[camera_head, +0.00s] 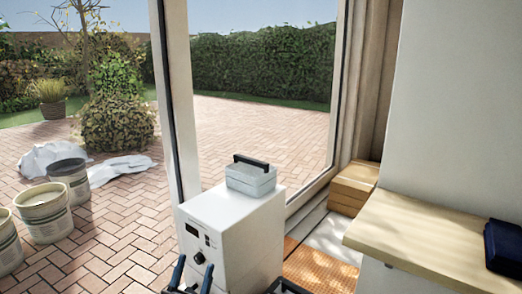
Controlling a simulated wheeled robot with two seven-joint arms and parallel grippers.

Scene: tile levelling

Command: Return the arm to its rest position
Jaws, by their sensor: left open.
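My left gripper (193,275) shows at the bottom edge, left of centre. Its two dark blue fingers point up, stand apart and hold nothing that I can see. It is in front of the lower left part of a white box-shaped unit (245,235) with a small display and a black knob. The rest of my left arm is below the picture. My right gripper is not recognisable in this view.
A grey case (250,182) with a black handle sits on the white unit. A wooden worktop (430,235) with a dark blue object (505,245) is at right. Buckets (45,212) stand on brick paving at left. A window frame (178,100) rises behind the unit.

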